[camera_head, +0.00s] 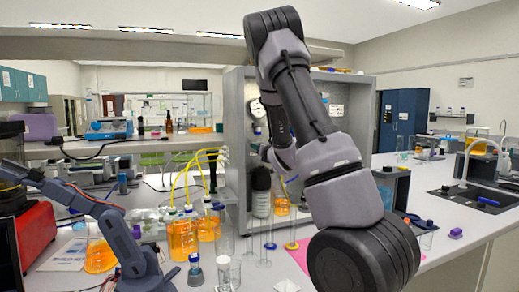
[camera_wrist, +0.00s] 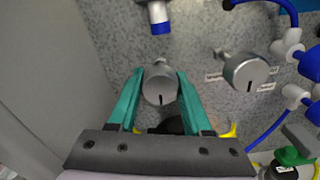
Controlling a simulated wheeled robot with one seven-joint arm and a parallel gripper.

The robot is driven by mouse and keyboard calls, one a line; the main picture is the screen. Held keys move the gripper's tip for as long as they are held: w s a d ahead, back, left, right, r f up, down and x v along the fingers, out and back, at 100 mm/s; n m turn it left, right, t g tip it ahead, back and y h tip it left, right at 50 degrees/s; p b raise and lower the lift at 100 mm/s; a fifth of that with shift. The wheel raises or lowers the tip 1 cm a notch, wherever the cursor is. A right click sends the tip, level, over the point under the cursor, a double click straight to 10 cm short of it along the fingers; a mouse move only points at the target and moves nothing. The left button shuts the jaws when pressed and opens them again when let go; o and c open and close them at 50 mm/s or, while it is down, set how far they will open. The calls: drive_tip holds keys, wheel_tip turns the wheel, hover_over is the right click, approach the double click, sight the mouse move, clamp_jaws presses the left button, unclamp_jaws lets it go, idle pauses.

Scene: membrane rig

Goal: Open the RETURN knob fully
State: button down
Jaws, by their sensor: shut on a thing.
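In the wrist view a round silver knob (camera_wrist: 160,86) sits between the two teal fingers of my gripper (camera_wrist: 160,78). The fingers are shut on its sides. A dark mark on its face points toward the bottom of the picture. A second silver knob (camera_wrist: 247,71) is to its right, apart from the fingers, with small labels beside it and a similar dark mark. The label text is too small to read, so I cannot tell from it which knob is RETURN. In the head view my arm hides the gripper and the knobs.
Blue tubing with white-and-blue fittings (camera_wrist: 287,47) runs on the right of the wrist view. A blue-tipped fitting (camera_wrist: 159,16) is above the held knob. A grey side wall (camera_wrist: 50,70) is close on the left. Flasks of orange liquid (camera_head: 182,240) stand on the bench.

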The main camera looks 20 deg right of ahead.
drive_tip(key=shift+f+n, duration=0.15)
drive_tip(key=shift+n, duration=0.45)
drive_tip(key=shift+c, duration=1.7)
unclamp_jaws()
drive_tip(key=shift+s, duration=0.1)
drive_tip(key=s, duration=1)
drive_tip(key=shift+s, duration=0.35)
